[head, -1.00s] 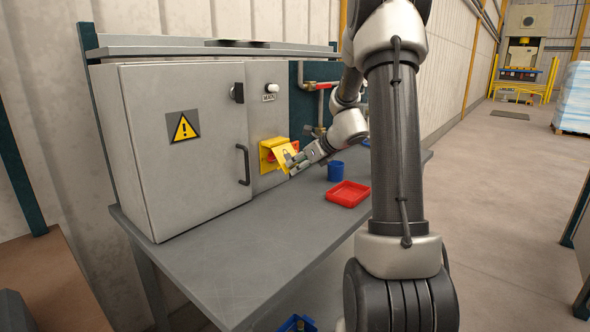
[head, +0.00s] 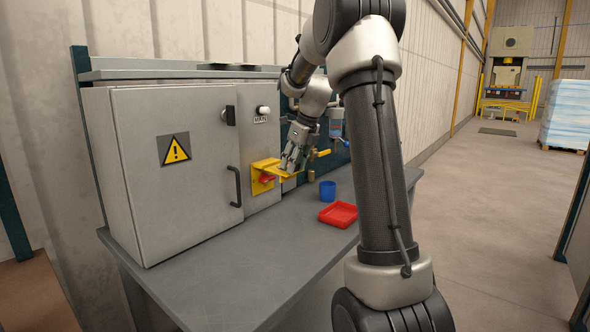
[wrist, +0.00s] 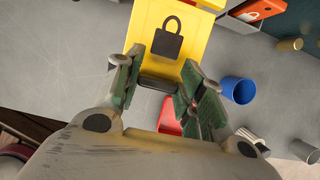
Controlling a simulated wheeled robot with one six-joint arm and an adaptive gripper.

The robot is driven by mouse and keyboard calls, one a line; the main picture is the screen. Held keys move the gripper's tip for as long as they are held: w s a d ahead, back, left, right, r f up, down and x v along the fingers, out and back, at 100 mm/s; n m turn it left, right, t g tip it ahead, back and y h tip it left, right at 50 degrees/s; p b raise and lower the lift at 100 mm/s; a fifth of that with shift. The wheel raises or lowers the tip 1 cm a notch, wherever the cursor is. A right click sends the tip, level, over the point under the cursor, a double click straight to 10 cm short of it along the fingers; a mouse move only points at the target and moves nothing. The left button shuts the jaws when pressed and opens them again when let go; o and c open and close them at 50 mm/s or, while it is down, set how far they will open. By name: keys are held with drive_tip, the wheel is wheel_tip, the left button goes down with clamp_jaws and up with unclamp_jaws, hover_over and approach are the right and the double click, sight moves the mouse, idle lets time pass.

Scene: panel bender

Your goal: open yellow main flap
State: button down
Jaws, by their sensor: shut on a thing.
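The yellow flap with a black padlock mark (wrist: 168,30) stands out from its yellow housing on the grey cabinet front. In the head view the flap (head: 284,172) looks roughly level, its outer edge toward my gripper. A red switch part (head: 267,179) shows below it. My gripper (head: 289,164) is at the flap's outer edge and shut on it. In the wrist view its two green-padded fingers (wrist: 160,85) stand on either side of the flap's near end. The exact contact is partly hidden by the fingers.
A blue cup (head: 327,190) and a red tray (head: 338,214) stand on the grey bench (head: 235,270) to the right of the flap. The cabinet door (head: 180,200) with its dark handle is on the left.

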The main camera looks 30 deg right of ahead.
drive_tip(key=shift+w+a+r, duration=0.1)
drive_tip(key=shift+w+r, duration=0.15)
drive_tip(key=shift+r, duration=0.2)
drive_tip(key=shift+w+a+r, duration=0.1)
drive_tip(key=shift+w+r, duration=0.15)
drive_tip(key=shift+r, duration=0.2)
drive_tip(key=c, duration=0.9)
unclamp_jaws()
drive_tip(key=v, duration=1.2)
drive_tip(key=shift+f, duration=0.1)
